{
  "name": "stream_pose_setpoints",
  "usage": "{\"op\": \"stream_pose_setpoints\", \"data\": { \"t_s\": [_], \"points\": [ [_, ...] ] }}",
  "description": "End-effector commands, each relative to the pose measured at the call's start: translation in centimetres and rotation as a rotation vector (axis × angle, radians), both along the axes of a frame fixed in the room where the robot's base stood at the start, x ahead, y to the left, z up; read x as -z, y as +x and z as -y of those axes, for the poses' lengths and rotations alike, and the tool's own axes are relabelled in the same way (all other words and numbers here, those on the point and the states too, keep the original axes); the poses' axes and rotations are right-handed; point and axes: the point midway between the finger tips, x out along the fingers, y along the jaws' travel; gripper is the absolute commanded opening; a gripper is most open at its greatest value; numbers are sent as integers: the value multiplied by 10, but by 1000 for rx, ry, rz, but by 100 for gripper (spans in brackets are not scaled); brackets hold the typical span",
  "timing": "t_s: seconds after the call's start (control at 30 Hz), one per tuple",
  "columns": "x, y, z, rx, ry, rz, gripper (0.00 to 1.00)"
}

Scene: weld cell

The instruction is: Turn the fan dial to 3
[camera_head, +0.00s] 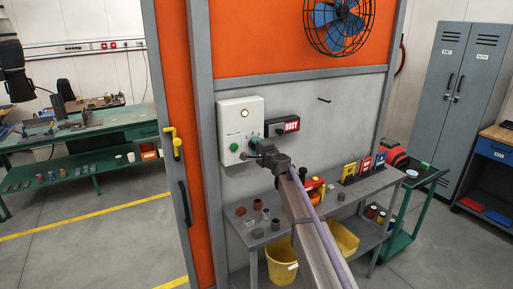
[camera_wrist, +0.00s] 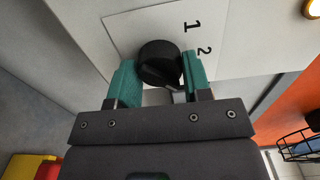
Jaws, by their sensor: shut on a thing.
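The fan dial (camera_wrist: 160,58) is a dark round knob on a white plate in the wrist view. My gripper (camera_wrist: 157,68) is shut on it, with one green finger on each side. Marks "1" (camera_wrist: 192,26) and "2" (camera_wrist: 204,50) show to the right of the dial, turned sideways; no mark 3 shows. I cannot tell which mark the dial points to. In the head view my gripper (camera_head: 254,146) reaches the right side of the white control box (camera_head: 226,116) and hides the dial. The blue-bladed fan (camera_head: 338,24) hangs above on the orange wall.
The box has a green button (camera_head: 233,147) and a pale lamp (camera_head: 244,113). A dark box with a red sign (camera_head: 291,125) is close on its right. A grey bench (camera_head: 365,187) with small parts stands below, with yellow bins (camera_head: 281,267) under it.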

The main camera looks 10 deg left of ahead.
Motion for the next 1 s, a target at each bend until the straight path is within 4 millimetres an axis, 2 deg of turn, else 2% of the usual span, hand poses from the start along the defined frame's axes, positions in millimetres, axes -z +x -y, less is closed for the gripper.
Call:
{"op": "stream_pose_setpoints", "data": {
  "t_s": [0.37,0.4,0.63,0.87,1.0],
  "points": [
    [0,0,0,0,4,-3,21],
    [0,0,0,0,3,-2,49],
    [0,0,0,0,3,-2,70],
    [0,-1,0,0,2,-2,70],
    [0,-11,7,1,2,-2,70]
  ]
}}
